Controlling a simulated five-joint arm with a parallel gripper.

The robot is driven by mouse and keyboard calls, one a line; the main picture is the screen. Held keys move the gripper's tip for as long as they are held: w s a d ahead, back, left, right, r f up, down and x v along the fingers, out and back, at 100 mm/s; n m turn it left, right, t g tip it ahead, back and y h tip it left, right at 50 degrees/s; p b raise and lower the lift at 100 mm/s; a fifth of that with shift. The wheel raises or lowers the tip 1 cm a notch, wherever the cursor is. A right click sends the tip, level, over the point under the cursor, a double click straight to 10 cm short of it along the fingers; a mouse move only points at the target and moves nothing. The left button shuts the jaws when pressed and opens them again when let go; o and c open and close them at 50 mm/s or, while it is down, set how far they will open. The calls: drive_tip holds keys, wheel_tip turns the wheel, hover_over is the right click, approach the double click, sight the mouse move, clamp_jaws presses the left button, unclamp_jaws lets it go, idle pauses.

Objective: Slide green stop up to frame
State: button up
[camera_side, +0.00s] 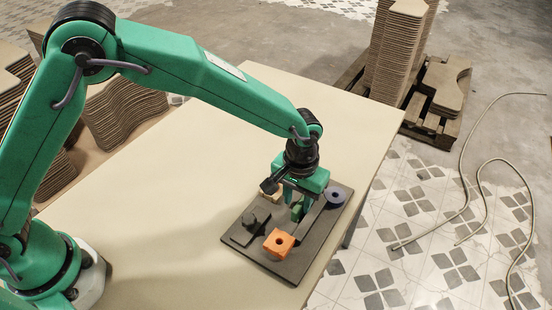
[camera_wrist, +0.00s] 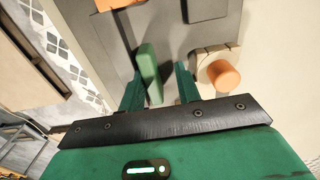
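The green stop (camera_wrist: 149,70) is a small rounded upright piece on the dark grey plate (camera_side: 255,258). In the wrist view it stands between the fingers of my gripper (camera_wrist: 160,72), close to the left finger, with a clear gap to the right finger. In the side view my gripper (camera_side: 297,196) is low over the plate, and the stop (camera_side: 297,212) shows partly beneath it. The fingers are apart. A long dark grey raised bar (camera_side: 312,216) lies just right of the stop; I cannot tell if it is the frame.
An orange block (camera_side: 279,243) with a hole, a dark blue round piece (camera_side: 335,196), a dark knobbed block (camera_side: 250,226) and a tan block (camera_side: 270,192) crowd the plate. An orange knob (camera_wrist: 222,76) tops the tan block. The cream table (camera_side: 150,225) is clear to the left.

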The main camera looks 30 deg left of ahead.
drive_tip(key=shift+r, duration=0.1)
wheel_tip(320, 180, up, 7)
idle(1.0)
drive_tip(key=shift+a, duration=0.1)
drive_tip(key=s+a+r+t+h, duration=0.1)
drive_tip(key=s+a+r+t, duration=0.3)
drive_tip(key=a+r, duration=1.2)
drive_tip(key=s+a+t+y, duration=0.1)
drive_tip(key=s+a, duration=1.3)
drive_tip(key=s, duration=0.1)
drive_tip(key=shift+f+t, duration=0.3)
